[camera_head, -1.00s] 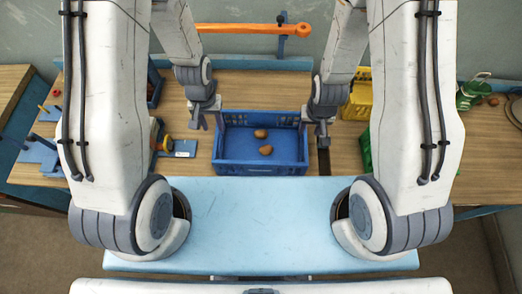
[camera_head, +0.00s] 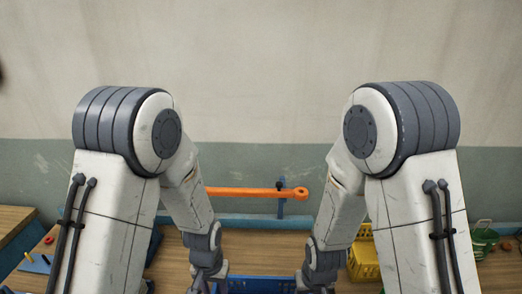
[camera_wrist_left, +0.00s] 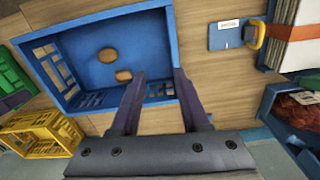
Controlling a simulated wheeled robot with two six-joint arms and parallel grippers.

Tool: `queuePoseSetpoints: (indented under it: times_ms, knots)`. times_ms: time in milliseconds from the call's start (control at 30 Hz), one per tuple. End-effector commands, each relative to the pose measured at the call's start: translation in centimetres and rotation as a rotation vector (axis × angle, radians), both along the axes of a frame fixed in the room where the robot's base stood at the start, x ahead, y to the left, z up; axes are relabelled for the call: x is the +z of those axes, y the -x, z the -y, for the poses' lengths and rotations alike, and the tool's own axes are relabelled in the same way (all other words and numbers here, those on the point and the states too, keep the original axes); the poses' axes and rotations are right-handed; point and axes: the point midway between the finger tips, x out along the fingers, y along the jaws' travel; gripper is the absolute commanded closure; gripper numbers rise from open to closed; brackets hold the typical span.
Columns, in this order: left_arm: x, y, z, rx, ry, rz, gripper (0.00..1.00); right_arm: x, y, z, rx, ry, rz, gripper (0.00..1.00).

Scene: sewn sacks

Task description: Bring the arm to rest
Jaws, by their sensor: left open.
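My left gripper (camera_wrist_left: 158,74) is open and empty in the left wrist view, its two fingers apart over the near side of a blue crate (camera_wrist_left: 98,17). Two brown potato-like items, one upper (camera_wrist_left: 106,55) and one lower (camera_wrist_left: 124,76), lie on the crate floor, apart from the fingers. In the head view both arms come down in front of the table, the left wrist (camera_head: 206,262) and right wrist (camera_head: 322,265) near the bottom edge. The right fingers are cut off there, so their opening is hidden. Only the crate's back rim (camera_head: 262,279) shows between the wrists.
A yellow crate (camera_head: 363,260) stands right of the right wrist. An orange bar (camera_head: 245,191) runs behind the table. A green basket (camera_head: 483,240) is at far right. The left wrist view also shows a blue card (camera_wrist_left: 226,36) and a red net sack (camera_wrist_left: 300,110).

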Motion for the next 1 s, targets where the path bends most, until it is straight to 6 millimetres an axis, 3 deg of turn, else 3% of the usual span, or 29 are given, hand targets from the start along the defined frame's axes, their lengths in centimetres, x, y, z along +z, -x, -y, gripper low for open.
queuePoseSetpoints:
  times_ms: [100, 233, 367, 533, 700, 1000]
  knots:
    - [1.4, 1.8, 3.1, -0.113, 0.014, 0.022, 0.55, 0.8, 1.5, -3.4, 0.129, -0.023, -0.004, 0.55]
    - [3.5, 5.5, 5.6, -0.237, 0.032, 0.026, 0.55, 2.7, 4.7, -5.9, 0.274, -0.035, -0.030, 0.55]
    - [5.0, 9.7, 6.9, -0.357, 0.053, 0.029, 0.55, 4.2, 8.6, -7.2, 0.408, -0.037, -0.054, 0.55]
    - [5.8, 14.1, 7.2, -0.466, 0.074, 0.022, 0.55, 5.5, 12.6, -7.2, 0.531, -0.029, -0.079, 0.55]
    - [6.3, 15.9, 7.0, -0.512, 0.081, 0.017, 0.55, 6.1, 14.2, -6.8, 0.579, -0.022, -0.092, 0.55]
    - [6.4, 16.0, 6.9, -0.513, 0.081, 0.015, 0.55, 6.3, 14.3, -6.7, 0.580, -0.021, -0.095, 0.55]
